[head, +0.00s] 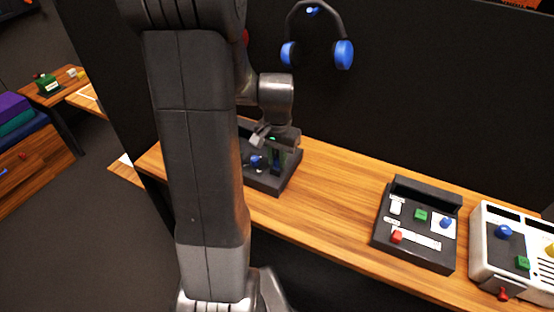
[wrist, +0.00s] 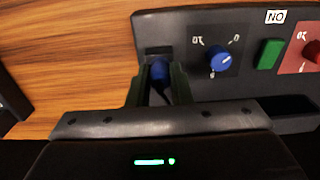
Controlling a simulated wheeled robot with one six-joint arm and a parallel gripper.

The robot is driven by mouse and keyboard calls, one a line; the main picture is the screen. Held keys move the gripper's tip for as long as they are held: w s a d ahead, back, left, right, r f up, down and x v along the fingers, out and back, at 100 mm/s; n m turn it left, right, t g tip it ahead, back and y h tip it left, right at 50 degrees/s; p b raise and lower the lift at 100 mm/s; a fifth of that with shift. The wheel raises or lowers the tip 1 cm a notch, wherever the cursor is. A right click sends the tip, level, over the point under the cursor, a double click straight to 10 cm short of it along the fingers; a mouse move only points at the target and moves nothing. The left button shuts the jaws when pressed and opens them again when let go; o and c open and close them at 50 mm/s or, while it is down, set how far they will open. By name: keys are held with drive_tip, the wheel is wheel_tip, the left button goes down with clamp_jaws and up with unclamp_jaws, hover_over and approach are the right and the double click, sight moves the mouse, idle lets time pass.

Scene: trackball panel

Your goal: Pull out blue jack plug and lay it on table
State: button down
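The blue jack plug (wrist: 160,72) is at the left end of a dark panel, by a dark socket recess, in the wrist view. My gripper (wrist: 160,84) reaches to it from below in that view, with one finger on each side of the plug. The fingertips are very close to its sides; I cannot tell whether they touch it. No lift of the plug out of the panel is visible. In the head view, my gripper (head: 273,156) is low over the dark panel (head: 268,182), partly hidden by my arm. The wooden table (head: 325,190) surrounds the panel.
Beside the plug are a blue knob (wrist: 220,60), a green button (wrist: 269,55) and a red knob (wrist: 313,52). A second dark panel (head: 413,252) and a white panel (head: 489,268) stand at right. Bare table lies between panels. Blue headphones (head: 343,54) hang on the black wall.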

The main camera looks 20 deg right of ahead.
sight(278, 154)
drive_tip(key=shift+r, duration=0.15)
drive_tip(key=shift+r+p, duration=2.45)
drive_tip(key=shift+r, duration=0.45)
